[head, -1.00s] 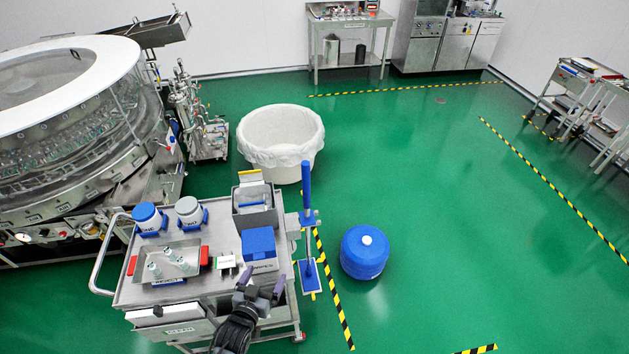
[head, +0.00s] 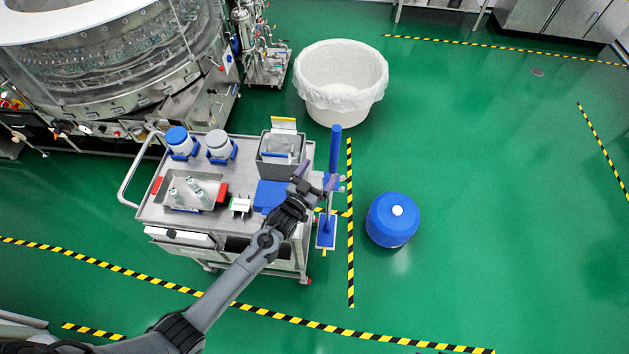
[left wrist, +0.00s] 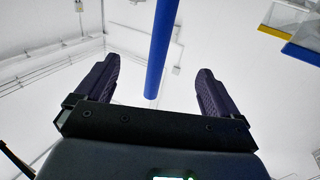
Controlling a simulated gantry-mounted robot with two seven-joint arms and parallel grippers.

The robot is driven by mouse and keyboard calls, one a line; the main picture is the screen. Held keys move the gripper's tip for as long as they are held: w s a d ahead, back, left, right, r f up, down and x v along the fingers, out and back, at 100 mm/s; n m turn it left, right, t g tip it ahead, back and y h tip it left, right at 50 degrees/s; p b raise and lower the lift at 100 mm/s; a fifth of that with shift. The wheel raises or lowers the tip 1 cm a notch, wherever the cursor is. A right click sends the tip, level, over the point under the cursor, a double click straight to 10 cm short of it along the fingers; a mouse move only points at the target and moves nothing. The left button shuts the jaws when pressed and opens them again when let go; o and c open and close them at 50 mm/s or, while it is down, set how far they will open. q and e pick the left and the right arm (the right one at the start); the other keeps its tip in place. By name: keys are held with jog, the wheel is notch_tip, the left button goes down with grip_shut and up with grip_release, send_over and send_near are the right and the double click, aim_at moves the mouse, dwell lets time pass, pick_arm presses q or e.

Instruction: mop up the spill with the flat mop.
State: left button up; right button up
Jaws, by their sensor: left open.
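The flat mop stands upright at the right side of the cart, with a blue handle (head: 335,150) and a flat blue-edged foot (head: 326,232) low beside the cart. My left gripper (head: 315,177) is open, its purple fingers close to the handle at about the cart's right edge. In the left wrist view the blue handle (left wrist: 161,45) rises between and beyond the two spread fingers of the left gripper (left wrist: 155,78); no contact shows. My right gripper is not in view. I cannot clearly make out a spill on the green floor.
The steel cart (head: 146,213) carries bottles, a tray and boxes. A white lined bin (head: 341,80) stands behind the mop, and a blue drum (head: 392,220) stands to its right. The rotary washer (head: 110,75) is at the back left. Green floor is open at right.

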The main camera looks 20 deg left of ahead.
aim_at(333, 154)
pick_arm(q)
jog(key=w+b, duration=0.1)
jog(key=w, duration=0.1)
jog(key=w+b, duration=0.2)
jog(key=w, duration=0.1)
jog(key=w+d+b, duration=0.1)
jog(key=w+b, duration=0.1)
jog(key=shift+w+f, duration=0.15)
jog(key=shift+w, duration=0.05)
jog(key=shift+w+b, duration=0.35)
jog(key=shift+w, duration=0.25)
jog(key=shift+c, duration=0.3)
jog(key=c, duration=1.2)
grip_shut()
